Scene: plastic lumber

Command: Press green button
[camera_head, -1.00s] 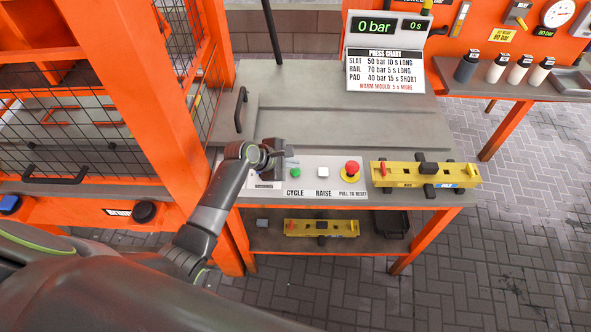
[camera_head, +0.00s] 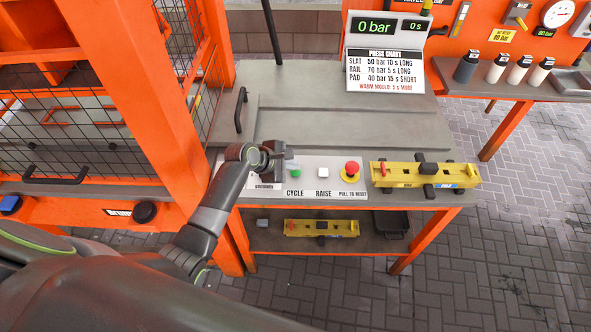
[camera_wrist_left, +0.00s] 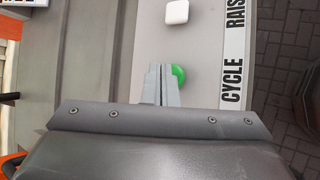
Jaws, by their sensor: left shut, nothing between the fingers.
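The green button (camera_head: 295,173) sits above the CYCLE label on the pale control panel (camera_head: 337,165) of the grey bench. My left gripper (camera_head: 287,155) is shut and empty, just behind and left of the button in the head view. In the left wrist view the closed fingers (camera_wrist_left: 162,87) cover part of the green button (camera_wrist_left: 180,75), whose rest shows beside them. I cannot tell whether the fingertips touch it. My right gripper is not in view.
A white button (camera_head: 323,172) above RAISE and a red mushroom button (camera_head: 351,170) stand to the right. The white one also shows in the wrist view (camera_wrist_left: 175,12). A yellow fixture (camera_head: 405,174) lies farther right. An orange post (camera_head: 150,90) stands left.

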